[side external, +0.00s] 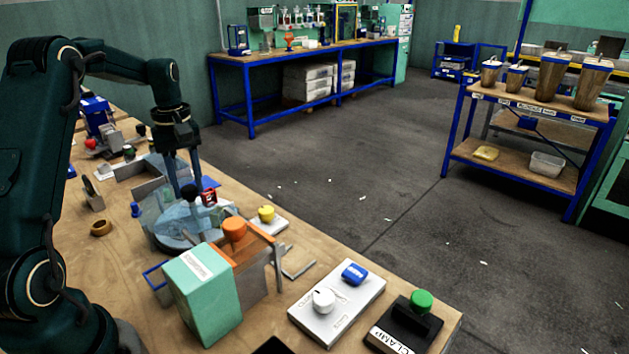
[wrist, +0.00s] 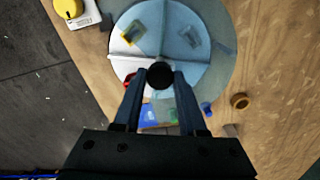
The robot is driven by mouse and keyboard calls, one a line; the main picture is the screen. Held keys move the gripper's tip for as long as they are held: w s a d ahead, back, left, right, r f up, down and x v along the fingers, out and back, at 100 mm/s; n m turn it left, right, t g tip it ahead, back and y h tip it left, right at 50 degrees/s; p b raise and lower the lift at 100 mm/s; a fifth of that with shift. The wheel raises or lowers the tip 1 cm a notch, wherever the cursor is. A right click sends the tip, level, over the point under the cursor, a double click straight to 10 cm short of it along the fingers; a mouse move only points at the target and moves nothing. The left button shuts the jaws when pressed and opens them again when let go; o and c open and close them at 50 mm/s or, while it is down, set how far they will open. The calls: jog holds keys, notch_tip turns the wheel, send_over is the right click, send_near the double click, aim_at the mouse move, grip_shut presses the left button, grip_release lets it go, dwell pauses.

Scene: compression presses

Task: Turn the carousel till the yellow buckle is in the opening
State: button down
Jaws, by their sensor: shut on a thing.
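The carousel (side external: 168,238) is a round light disc with upright dividers under a clear bluish cover; it also fills the upper middle of the wrist view (wrist: 178,15). My gripper (side external: 188,188) points down at its centre, its fingers (wrist: 158,82) shut on the dark round knob (wrist: 159,74). The yellow buckle (wrist: 132,33) lies in the upper-left compartment in the wrist view, looking tinted by the cover. A brighter, whiter sector lies below it at the left, seemingly the opening. A greyish piece (wrist: 191,38) lies in the upper-right compartment. Red (wrist: 128,78) and blue (wrist: 156,113) pieces show near the fingers.
A yellow knob (side external: 266,214) on a white base stands right of the carousel. A green box (side external: 203,291) and an orange-topped press (side external: 234,229) stand in front. A white control panel (side external: 337,300) and a black clamp button box (side external: 410,325) are nearer. A brown ring (side external: 101,228) lies left.

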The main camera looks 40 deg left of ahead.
jog(key=shift+r+n, duration=0.15)
jog(key=shift+n, duration=5.85)
jog(key=shift+a+n, duration=0.1)
jog(key=shift+n, duration=0.3)
jog(key=shift+c, duration=2.3)
grip_release()
jog(key=shift+r, duration=2.5)
